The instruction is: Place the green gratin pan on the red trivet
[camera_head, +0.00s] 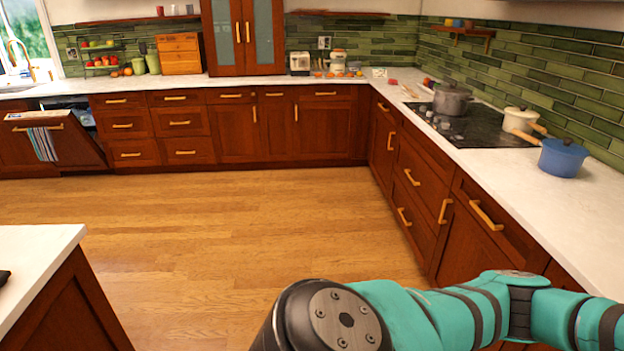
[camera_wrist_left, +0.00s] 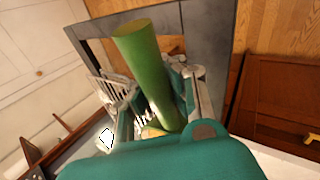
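In the left wrist view a green, tapering cylindrical piece (camera_wrist_left: 150,75) stands out among grey metal parts. I cannot tell whether it belongs to the green gratin pan. A teal rounded shape with a small ear fills the bottom of that view and may be my own arm. My left gripper's fingertips cannot be clearly made out from the metal parts beside the green piece. My left gripper is outside the head view. My right arm crosses the lower right of the head view, but its gripper is out of frame. I cannot identify the red trivet in either view.
The right counter (camera_head: 585,215) holds a blue pot (camera_head: 562,160), a cream pot (camera_head: 519,119) and a grey pot (camera_head: 451,100) around the black cooktop (camera_head: 480,126). A white-topped island (camera_head: 35,255) is at lower left. A partly open dishwasher (camera_head: 75,145) is far left. The middle floor is clear.

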